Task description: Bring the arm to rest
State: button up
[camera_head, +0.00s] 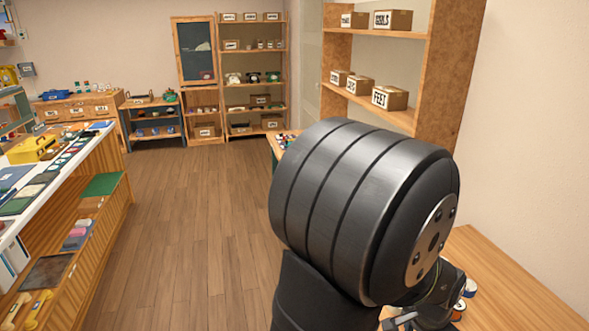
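A large dark joint of my own arm fills the middle right of the view. Behind and below it, at the bottom edge, part of what looks like my gripper (405,319) shows above a wooden table (510,285). Its fingers are mostly hidden by the arm and cut off by the frame, so I cannot tell whether they are open or shut, or whether they hold anything.
Small round items (462,298) lie on the table beside the arm. A wooden shelf (445,75) with labelled boxes stands behind it. A long counter (100,145) with a yellow case (33,149) runs along the left. Open wooden floor (195,220) lies between.

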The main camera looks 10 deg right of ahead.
jog(key=w+f, duration=0.1)
jog(key=w, duration=0.1)
jog(key=w+f, duration=0.1)
jog(key=w, duration=0.1)
jog(key=w+f, duration=0.1)
jog(key=w, duration=0.1)
jog(key=shift+w+a+f, duration=0.25)
jog(key=shift+a+f, duration=0.15)
jog(key=s+d+r, duration=0.2)
jog(key=s+r, duration=0.3)
jog(key=s, duration=0.4)
jog(key=w+d+r, duration=0.1)
jog(key=d, duration=0.8)
jog(key=shift+d, duration=0.2)
jog(key=shift+w+r, duration=0.1)
jog(key=shift+r, duration=0.05)
